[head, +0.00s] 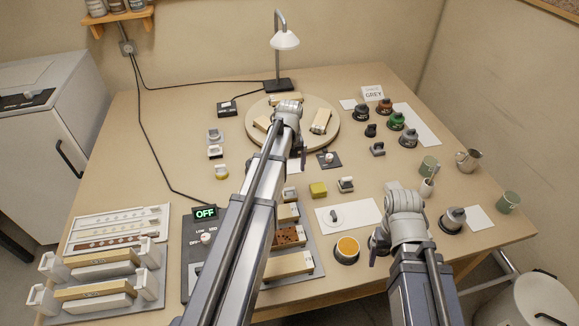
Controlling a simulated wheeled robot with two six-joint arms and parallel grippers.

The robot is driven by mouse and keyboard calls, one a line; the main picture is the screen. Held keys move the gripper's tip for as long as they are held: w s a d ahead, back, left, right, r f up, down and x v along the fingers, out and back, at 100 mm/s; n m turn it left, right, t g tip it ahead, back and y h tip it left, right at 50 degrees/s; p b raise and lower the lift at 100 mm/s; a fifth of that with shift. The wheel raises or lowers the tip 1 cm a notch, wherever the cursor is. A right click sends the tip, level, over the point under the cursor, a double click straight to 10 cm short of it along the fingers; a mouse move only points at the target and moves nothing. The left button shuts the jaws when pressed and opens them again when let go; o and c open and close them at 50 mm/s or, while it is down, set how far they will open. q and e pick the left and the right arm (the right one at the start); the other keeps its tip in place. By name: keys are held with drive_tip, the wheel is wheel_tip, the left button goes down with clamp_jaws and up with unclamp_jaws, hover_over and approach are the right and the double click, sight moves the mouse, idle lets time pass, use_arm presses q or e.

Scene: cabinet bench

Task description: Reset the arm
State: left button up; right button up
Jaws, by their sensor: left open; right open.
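My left arm reaches from the bottom edge far over the bench, and my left gripper (299,148) is at its end by the front edge of the round turntable (257,107). My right arm comes up from the bottom right, and my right gripper (379,249) is low over the bench near the orange-topped round pot (347,250). Both grippers are open, with nothing seen in them. The fingers are small and partly hidden by the arm links.
A control box reading OFF (205,213) and racks with handles (112,262) stand at left. A lamp (284,40) stands at the back. Dark pots, a green pot (396,121), a metal jug (468,160) and a green cup (508,201) are at right. Bare bench lies back left.

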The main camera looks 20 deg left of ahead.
sight(290, 188)
use_arm(q)
drive_tip(key=shift+f, duration=0.1)
wheel_tip(290, 188, down, 12)
drive_tip(key=b, duration=1.2)
drive_tip(key=shift+f, duration=0.1)
drive_tip(key=shift+r, duration=0.25)
wheel_tip(290, 188, up, 12)
drive_tip(key=p, duration=1.2)
wheel_tip(290, 188, down, 13)
drive_tip(key=b, duration=1.2)
drive_tip(key=shift+b, duration=0.4)
wheel_tip(290, 188, up, 11)
drive_tip(key=p, duration=1.1)
drive_tip(key=shift+r, duration=0.1)
drive_tip(key=shift+s, duration=0.3)
drive_tip(key=shift+f, duration=0.2)
